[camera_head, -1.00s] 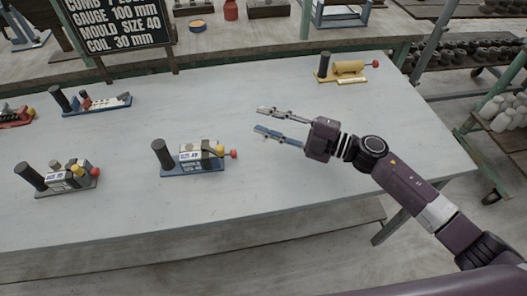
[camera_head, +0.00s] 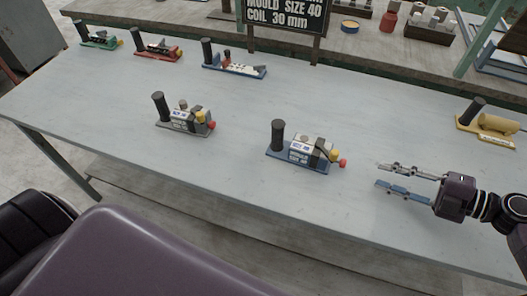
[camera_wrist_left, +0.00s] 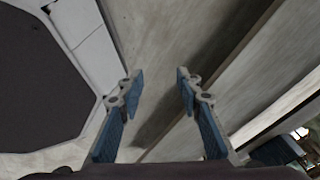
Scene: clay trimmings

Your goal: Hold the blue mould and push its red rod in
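The blue mould (camera_head: 300,160) stands on the table, with a blue base, an upright black handle at its left and a labelled block. Its red rod end (camera_head: 343,163) sticks out at the right, beside a yellow part. My right gripper (camera_head: 379,174) is open and empty, to the right of the red rod end and apart from it. My left gripper is outside the head view. The left wrist view shows it open and empty (camera_wrist_left: 160,71), with no mould between its fingers.
A grey mould (camera_head: 185,122) stands left of the blue one. Green (camera_head: 99,41), red (camera_head: 157,51) and another blue-based (camera_head: 234,67) device stand along the back. A yellow mould (camera_head: 490,125) is at the right. A sign (camera_head: 288,15) stands behind. The table's front middle is clear.

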